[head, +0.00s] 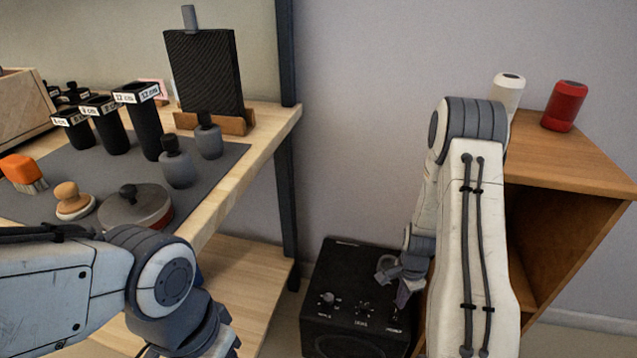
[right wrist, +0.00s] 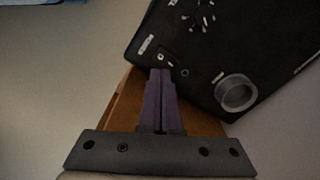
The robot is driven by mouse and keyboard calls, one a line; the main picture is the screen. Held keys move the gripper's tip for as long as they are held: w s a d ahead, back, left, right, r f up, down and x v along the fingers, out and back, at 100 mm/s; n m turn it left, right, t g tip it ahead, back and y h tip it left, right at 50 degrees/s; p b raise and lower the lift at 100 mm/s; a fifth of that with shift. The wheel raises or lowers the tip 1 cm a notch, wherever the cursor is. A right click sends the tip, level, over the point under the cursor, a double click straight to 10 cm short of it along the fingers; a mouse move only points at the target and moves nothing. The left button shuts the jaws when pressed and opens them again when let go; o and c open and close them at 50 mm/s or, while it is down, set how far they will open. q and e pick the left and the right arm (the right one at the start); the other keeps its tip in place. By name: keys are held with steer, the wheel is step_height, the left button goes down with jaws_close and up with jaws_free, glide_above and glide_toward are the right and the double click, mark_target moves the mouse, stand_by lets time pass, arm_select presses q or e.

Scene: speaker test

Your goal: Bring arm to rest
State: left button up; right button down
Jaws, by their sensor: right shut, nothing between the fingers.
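My right arm (head: 474,230) hangs at the right of the head view, in front of the wooden cabinet. My right gripper (head: 402,292) points down over the right side of a black speaker box with knobs (head: 345,262). In the right wrist view its purple fingers (right wrist: 158,100) are together with nothing between them. The speaker's top with a clear ring-shaped knob (right wrist: 236,93) shows beyond the fingertips; I cannot tell whether they touch it. My left arm (head: 150,275) comes in at the lower left, beside the table, and its fingers are out of view.
A wooden table (head: 262,140) at left bears a grey mat (head: 222,165) with black tubes, grey bottles, a lidded pot (head: 135,208) and brushes. The cabinet (head: 570,160) at right bears a white can (head: 508,95) and a red can (head: 565,106). Wall space between them is clear.

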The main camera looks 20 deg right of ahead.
steer(key=a+r+n, duration=1.2)
steer(key=a+r, duration=0.4)
steer(key=a, duration=0.4)
steer(key=s+a+r+n+y, duration=0.1)
steer(key=s+a+r+n, duration=0.4)
steer(key=s+n, duration=0.25)
steer(key=s+a+r+n, duration=0.6)
steer(key=s+n, duration=0.1)
steer(key=s, duration=0.2)
step_height(320, 180, up, 35)
steer(key=p, duration=3.5)
steer(key=shift+w+f+m, duration=0.15)
steer(key=shift+m, duration=0.3)
steer(key=shift+d, duration=0.1)
